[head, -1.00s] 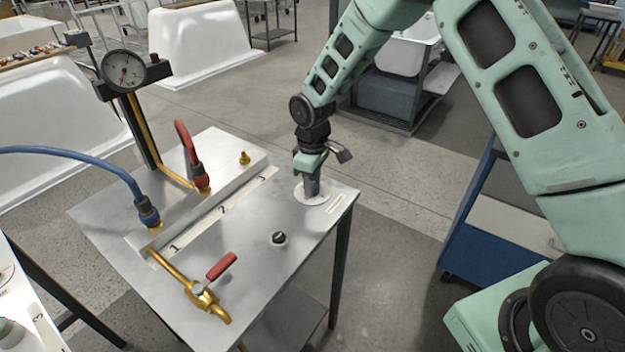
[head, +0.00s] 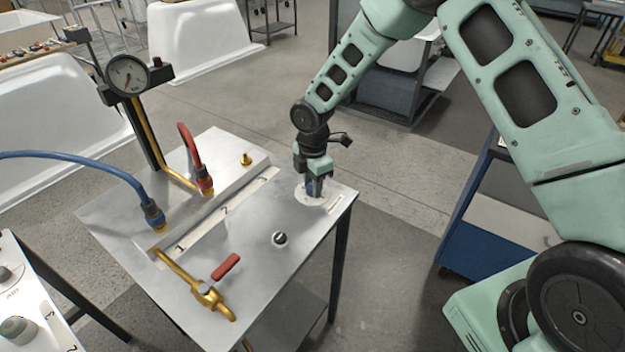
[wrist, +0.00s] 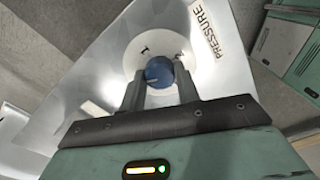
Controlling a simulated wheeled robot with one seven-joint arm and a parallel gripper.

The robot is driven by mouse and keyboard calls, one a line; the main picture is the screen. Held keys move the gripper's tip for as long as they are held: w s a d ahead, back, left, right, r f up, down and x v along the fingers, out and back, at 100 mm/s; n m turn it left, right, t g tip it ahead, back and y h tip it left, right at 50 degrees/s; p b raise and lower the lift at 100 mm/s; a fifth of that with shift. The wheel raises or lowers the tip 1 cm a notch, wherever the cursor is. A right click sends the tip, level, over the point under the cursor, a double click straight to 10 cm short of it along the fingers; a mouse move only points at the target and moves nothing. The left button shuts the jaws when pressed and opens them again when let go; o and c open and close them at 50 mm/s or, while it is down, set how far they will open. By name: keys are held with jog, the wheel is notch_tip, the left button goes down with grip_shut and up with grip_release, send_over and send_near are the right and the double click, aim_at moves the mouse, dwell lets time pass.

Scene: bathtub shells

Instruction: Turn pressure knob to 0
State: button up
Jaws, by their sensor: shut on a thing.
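The pressure knob is blue and shows between my fingers in the wrist view (wrist: 158,70). It sits on a white round dial plate (wrist: 150,46) with a "PRESSURE" label (wrist: 204,28) beside it. In the head view the dial plate (head: 303,198) is at the right corner of the metal table, and the knob is mostly hidden by my fingers. My gripper (head: 314,188) points down over it and is shut on the knob. A round pressure gauge (head: 127,74) stands on a post at the back left; its small figures are too small to read.
The metal table (head: 255,262) carries a blue hose (head: 100,163), a red hose (head: 190,145), a brass valve with a red handle (head: 226,266) and a small black knob (head: 280,238). A blue cart (head: 480,240) stands right of the table.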

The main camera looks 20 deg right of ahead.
jog(key=n+p, duration=0.1)
jog(key=n, duration=0.3)
jog(key=shift+n+p, duration=0.3)
dwell(0.3)
jog(key=o, duration=1)
notch_tip(320, 180, up, 18)
jog(key=shift+f+b, duration=0.25)
jog(key=shift+b, duration=0.9)
